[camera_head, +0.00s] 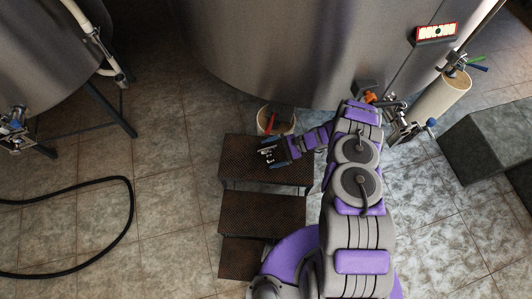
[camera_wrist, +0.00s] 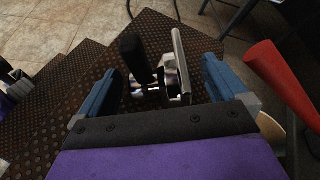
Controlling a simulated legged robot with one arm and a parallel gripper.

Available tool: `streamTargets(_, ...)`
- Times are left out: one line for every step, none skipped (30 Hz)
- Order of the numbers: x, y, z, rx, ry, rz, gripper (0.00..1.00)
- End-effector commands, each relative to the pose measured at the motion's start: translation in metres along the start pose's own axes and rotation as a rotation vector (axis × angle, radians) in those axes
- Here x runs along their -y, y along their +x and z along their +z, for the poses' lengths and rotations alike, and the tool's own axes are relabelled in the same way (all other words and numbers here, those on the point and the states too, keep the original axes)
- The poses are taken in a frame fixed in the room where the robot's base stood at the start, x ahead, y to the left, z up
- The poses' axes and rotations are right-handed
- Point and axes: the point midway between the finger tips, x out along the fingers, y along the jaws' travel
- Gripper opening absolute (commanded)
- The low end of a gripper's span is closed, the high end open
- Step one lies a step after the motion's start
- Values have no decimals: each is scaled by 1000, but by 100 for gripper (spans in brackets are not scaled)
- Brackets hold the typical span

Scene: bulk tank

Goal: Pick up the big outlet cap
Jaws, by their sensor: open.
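A silver metal piece, which looks like the big outlet cap (camera_wrist: 181,65), is on the top of the brown step stool. In the wrist view it shows as a disc seen nearly edge-on, with a shiny clamp-like part and a black handle (camera_wrist: 134,58) beside it. It also shows small in the head view (camera_head: 266,155). My gripper (camera_wrist: 162,80) is open, with one blue finger on each side of the cap and handle. I see gaps between the fingers and the metal. The lower part of the cap is hidden by my gripper's body. My gripper also shows in the head view (camera_head: 273,153).
The step stool (camera_head: 262,213) has dark textured steps. A pale bucket (camera_head: 289,127) with a red tool stands behind it, near my gripper. A large steel tank (camera_head: 290,50) rises at the back. A black hose (camera_head: 128,225) lies left; floor there is mostly clear.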

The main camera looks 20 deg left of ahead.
Motion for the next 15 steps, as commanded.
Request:
streamTargets(-2, 9, -1, 3, 1, 1, 100)
streamTargets(-2, 13, -1, 3, 1, 0, 100)
streamTargets(-3, 16, -1, 4, 1, -1, 100)
streamTargets(-3, 19, -1, 4, 1, -2, 100)
streamTargets(-3, 20, 0, 4, 1, -2, 100)
streamTargets(-3, 21, 0, 4, 1, -3, 100)
streamTargets(-3, 21, 0, 3, 1, -3, 100)
streamTargets(-3, 21, 0, 3, 1, -4, 100)
streamTargets(-2, 21, 0, 2, 1, -3, 100)
streamTargets(-2, 22, 0, 2, 1, -3, 100)
streamTargets(-2, 22, 0, 1, 1, -2, 100)
streamTargets(-2, 23, 0, 0, 2, -2, 99)
streamTargets(-1, 24, 0, -1, 2, -1, 96)
streamTargets(-1, 24, 0, -1, 2, -1, 93)
streamTargets(-1, 24, 0, -1, 2, -1, 89)
